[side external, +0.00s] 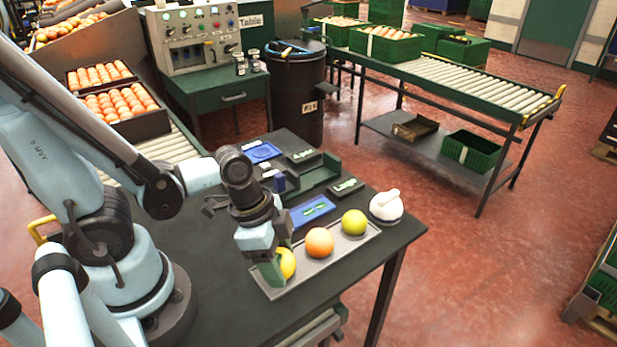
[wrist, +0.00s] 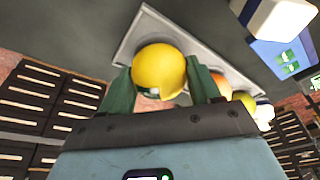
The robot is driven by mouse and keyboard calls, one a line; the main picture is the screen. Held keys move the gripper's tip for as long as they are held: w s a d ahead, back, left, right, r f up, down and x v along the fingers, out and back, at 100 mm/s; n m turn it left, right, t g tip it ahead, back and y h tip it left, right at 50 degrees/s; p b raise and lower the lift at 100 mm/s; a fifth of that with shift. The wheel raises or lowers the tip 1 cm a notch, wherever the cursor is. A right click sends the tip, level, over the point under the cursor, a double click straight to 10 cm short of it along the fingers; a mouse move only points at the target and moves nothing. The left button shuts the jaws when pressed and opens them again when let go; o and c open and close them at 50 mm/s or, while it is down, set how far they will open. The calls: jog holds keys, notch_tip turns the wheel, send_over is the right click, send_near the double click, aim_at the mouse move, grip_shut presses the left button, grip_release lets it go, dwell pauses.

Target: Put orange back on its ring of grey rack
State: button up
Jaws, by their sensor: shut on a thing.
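A yellow fruit (side external: 287,263) is between the green fingers of my gripper (side external: 274,267) at the near left end of the grey rack (side external: 338,256). In the wrist view the yellow fruit (wrist: 159,70) fills the space between both fingers, with the rack (wrist: 142,24) behind it. I cannot tell whether the fruit touches the rack; its ring is hidden. An orange fruit (side external: 319,242) sits mid-rack, apart from my gripper. A yellow-green fruit (side external: 354,222) sits towards the far right end of the rack. Both show partly past the right finger in the wrist view.
A white rounded device (side external: 386,206) stands just past the rack's right end. A blue tray (side external: 311,211) lies behind the rack, with a dark green-labelled block (side external: 346,187) beyond it. The dark table (side external: 215,300) is bare left of the rack.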

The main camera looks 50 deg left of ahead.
jog(key=shift+f, duration=0.15)
jog(key=o, duration=1.1)
jog(key=shift+r, duration=0.2)
jog(key=shift+v, duration=5.85)
jog(key=w+a+n+t+y, duration=0.2)
jog(key=w+n+t, duration=0.3)
jog(key=w+n, duration=0.4)
jog(key=shift+a+r, duration=0.4)
jog(key=shift+a, duration=0.5)
jog(key=shift+w, duration=0.1)
